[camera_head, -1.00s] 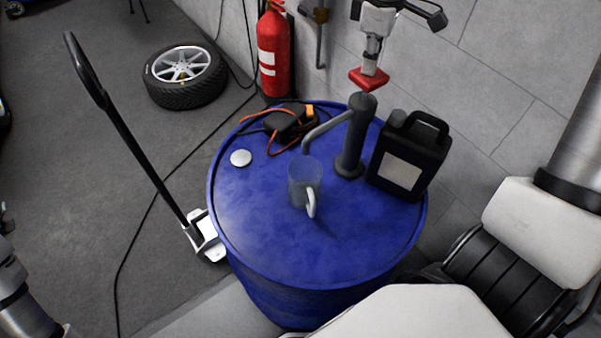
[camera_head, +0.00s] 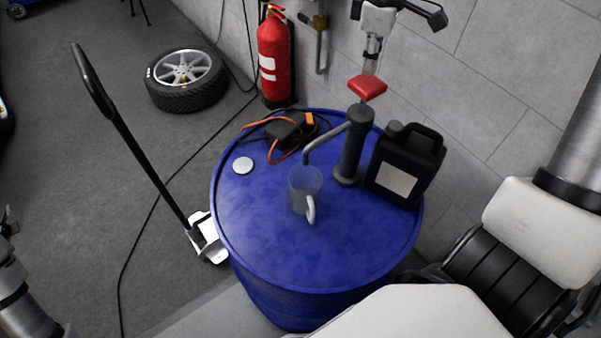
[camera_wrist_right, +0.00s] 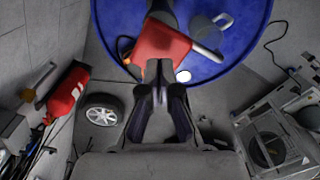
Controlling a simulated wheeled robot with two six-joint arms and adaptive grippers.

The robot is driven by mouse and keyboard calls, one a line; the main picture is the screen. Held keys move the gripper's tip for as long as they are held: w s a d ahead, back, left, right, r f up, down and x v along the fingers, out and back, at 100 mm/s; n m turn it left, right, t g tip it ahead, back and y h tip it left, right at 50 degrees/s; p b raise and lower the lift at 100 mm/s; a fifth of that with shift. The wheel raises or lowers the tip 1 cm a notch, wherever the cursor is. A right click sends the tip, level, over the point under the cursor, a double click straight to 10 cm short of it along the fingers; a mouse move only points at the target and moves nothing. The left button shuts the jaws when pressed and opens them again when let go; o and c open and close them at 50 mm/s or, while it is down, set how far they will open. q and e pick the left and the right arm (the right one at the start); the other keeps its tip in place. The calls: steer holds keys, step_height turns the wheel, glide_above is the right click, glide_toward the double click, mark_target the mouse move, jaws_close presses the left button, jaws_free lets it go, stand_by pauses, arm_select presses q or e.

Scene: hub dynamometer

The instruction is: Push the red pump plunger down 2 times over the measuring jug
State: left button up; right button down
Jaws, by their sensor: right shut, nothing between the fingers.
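The red pump plunger (camera_head: 367,87) stands above the dark pump body (camera_head: 352,145) on the blue drum; it also shows close up in the right wrist view (camera_wrist_right: 158,48). The pump's spout (camera_head: 325,140) bends left, its end over the clear measuring jug (camera_head: 304,188) with a pale handle. The jug shows beyond the plunger in the wrist view (camera_wrist_right: 205,32). My right gripper (camera_head: 370,68) is above the plunger, fingers pointing down, shut and empty; its fingertips (camera_wrist_right: 158,92) are close to the plunger, but contact is unclear. My left gripper is out of view.
The blue drum (camera_head: 270,245) also carries a black canister (camera_head: 405,165) right of the pump, a dark device with orange cable (camera_head: 288,128) and a white cap (camera_head: 243,166). A wall stands behind.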

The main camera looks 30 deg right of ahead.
mark_target(366, 82)
steer(key=shift+f, duration=0.1)
steer(key=shift+s+f+b, duration=0.1)
steer(key=shift+f+b, duration=1.65)
steer(key=shift+f, duration=1.45)
steer(key=shift+f+b, duration=0.3)
steer(key=shift+f, duration=0.25)
step_height(366, 82, up, 8)
steer(key=p, duration=0.7)
steer(key=shift+f, duration=0.15)
steer(key=shift+p, duration=0.3)
